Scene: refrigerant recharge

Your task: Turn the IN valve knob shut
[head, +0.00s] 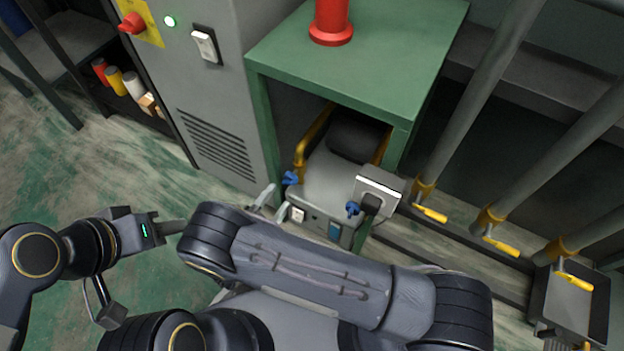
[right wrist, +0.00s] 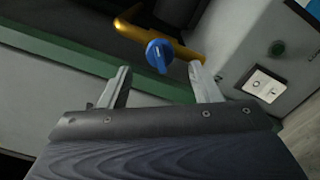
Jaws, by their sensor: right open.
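A grey machine (head: 335,178) with a yellow tubular handle sits in the opening under the green bench. It has a blue knob (head: 291,178) on its left side and another blue knob (head: 352,208) at the right by a grey box. I cannot read which one is marked IN. My right gripper (head: 272,204) is open just in front of the left knob. In the right wrist view, that knob (right wrist: 158,54) shows beyond and between the open fingertips (right wrist: 160,72), with no visible contact. My left gripper (head: 168,228) is off to the left, away from the machine; its jaw opening is unclear.
The green bench (head: 375,40) carries a red cylinder (head: 331,22). A grey cabinet (head: 215,110) stands left of the opening. Pipes with yellow-handled valves (head: 430,213) and a grey bin (head: 570,305) are at the right. Green floor (head: 50,165) is open at the left.

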